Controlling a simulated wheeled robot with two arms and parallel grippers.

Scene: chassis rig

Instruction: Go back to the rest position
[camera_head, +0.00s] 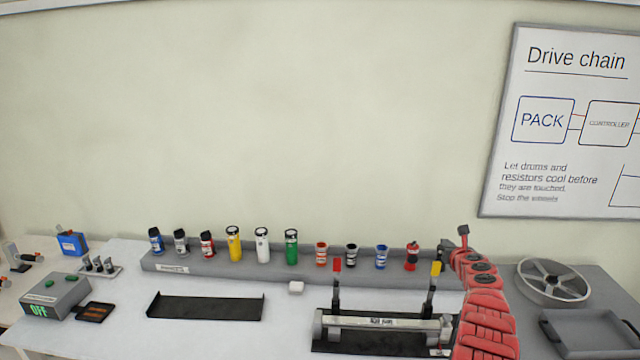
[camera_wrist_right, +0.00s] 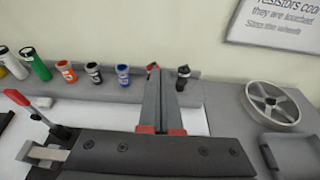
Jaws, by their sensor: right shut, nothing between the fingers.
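My right arm (camera_head: 485,325) comes in at the lower right of the head view, red and reaching toward the right end of the grey rack (camera_head: 215,262). In the right wrist view my right gripper (camera_wrist_right: 167,75) is shut, its two long grey fingers together with nothing between them. The fingers point toward the rack and partly cover a red bottle (camera_wrist_right: 153,68). A dark-topped item (camera_wrist_right: 184,76) shows just right of the fingertips. I cannot tell how far apart the fingers and the rack are. My left gripper is not in view.
A clamp fixture (camera_head: 380,323) with red and yellow handles stands left of my right arm. A grey spoked wheel (camera_head: 553,281) and a dark tray (camera_head: 588,335) lie to its right. A black tray (camera_head: 205,308) and a control box reading OFF (camera_head: 55,296) are further left.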

